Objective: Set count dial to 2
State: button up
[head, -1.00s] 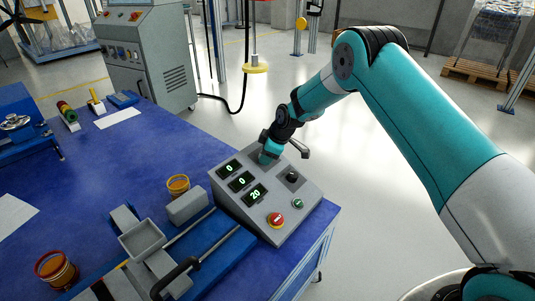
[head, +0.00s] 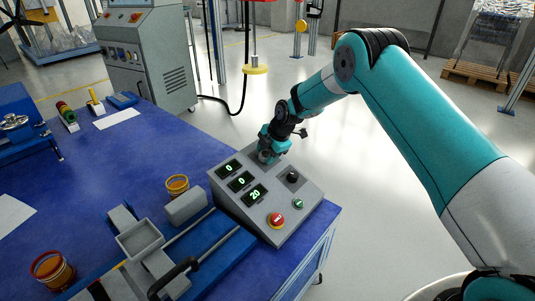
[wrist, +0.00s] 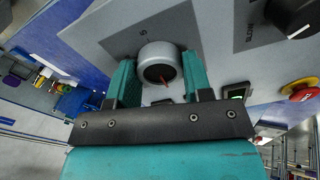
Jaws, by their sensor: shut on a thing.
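A grey control box (head: 235,205) with a sloped face sits at the right end of the blue table. Its three green displays read 0, 0 and 20 (head: 255,194). My gripper (head: 265,157) is at the upper part of the box. In the wrist view its two teal fingers (wrist: 160,84) are shut on the dial, one on each side. In the head view my gripper hides the dial.
A black knob (head: 292,177), a green button (head: 298,203) and a red-and-yellow stop button (head: 276,220) are on the same face. A blue slide fixture (head: 222,246) and an orange ring-shaped part (head: 178,185) lie left of the box.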

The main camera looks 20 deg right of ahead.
jog(key=shift+w+r+n, duration=0.1)
jog(key=shift+r+n, duration=0.05)
jog(key=shift+n, duration=0.15)
dwell(0.4)
jog(key=o, duration=0.9)
jog(key=p+v, duration=0.2)
jog(key=v, duration=1.5)
jog(key=shift+d+p, duration=0.15)
jog(key=shift+p, duration=0.25)
